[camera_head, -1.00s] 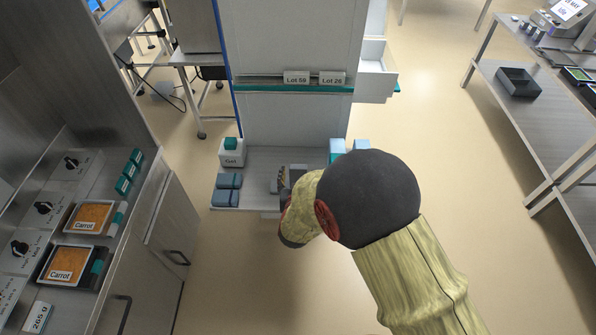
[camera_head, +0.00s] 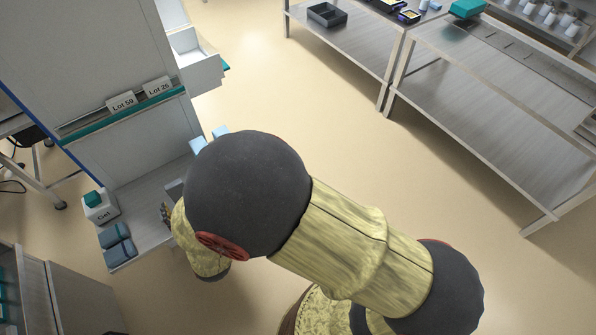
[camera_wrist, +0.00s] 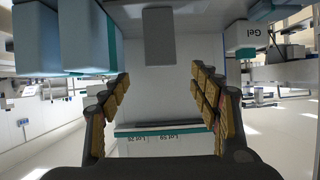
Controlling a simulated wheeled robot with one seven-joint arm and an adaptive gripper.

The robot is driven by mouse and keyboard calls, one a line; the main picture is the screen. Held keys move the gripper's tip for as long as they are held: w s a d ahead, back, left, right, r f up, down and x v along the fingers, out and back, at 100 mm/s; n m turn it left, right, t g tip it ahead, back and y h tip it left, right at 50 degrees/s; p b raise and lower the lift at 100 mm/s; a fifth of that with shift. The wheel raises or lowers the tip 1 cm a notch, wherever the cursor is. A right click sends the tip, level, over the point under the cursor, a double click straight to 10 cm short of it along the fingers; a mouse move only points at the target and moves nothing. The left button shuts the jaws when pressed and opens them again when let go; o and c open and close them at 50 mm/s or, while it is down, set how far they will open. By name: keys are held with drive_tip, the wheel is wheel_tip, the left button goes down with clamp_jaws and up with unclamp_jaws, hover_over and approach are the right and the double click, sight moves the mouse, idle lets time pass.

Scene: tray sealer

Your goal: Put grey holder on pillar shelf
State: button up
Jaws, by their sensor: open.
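The grey holder (camera_wrist: 159,36) shows in the wrist view as a plain upright grey block on the pillar shelf (camera_wrist: 208,48); that view is upside down. In the head view a grey edge of it (camera_head: 174,187) shows on the shelf (camera_head: 150,205), mostly hidden by my arm. My gripper (camera_wrist: 160,75) is open, its padded fingers spread to either side with nothing between them. The holder stands beyond the fingertips, roughly centred on the gap, and appears apart from them. In the head view my gripper (camera_head: 166,214) is mostly hidden behind my wrist.
A white Gel container (camera_head: 101,208) and blue-grey blocks (camera_head: 115,245) stand at the shelf's left. Light-blue boxes (camera_head: 198,144) stand at its right. Lot labels (camera_head: 122,101) sit on a ledge above. A bench (camera_head: 372,45) with a dark tray (camera_head: 327,15) is at right; floor between is clear.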

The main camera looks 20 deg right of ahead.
drive_tip(key=d+r+m+g, duration=0.1)
drive_tip(key=d+r+g, duration=0.1)
drive_tip(key=d+r, duration=0.55)
drive_tip(key=d+r+g, duration=0.2)
drive_tip(key=d+r, duration=0.3)
drive_tip(key=r, duration=0.5)
drive_tip(key=s+d+r+g+h, duration=0.1)
drive_tip(key=s+d+r, duration=0.2)
drive_tip(key=s+d, duration=0.7)
drive_tip(key=s+d+r+m+g+h, duration=0.1)
drive_tip(key=s+d+r, duration=0.3)
drive_tip(key=s+d, duration=0.6)
drive_tip(key=shift+s+d+r+m+g+h, duration=0.3)
drive_tip(key=shift+d+g+h, duration=0.15)
drive_tip(key=shift+g+h, duration=0.15)
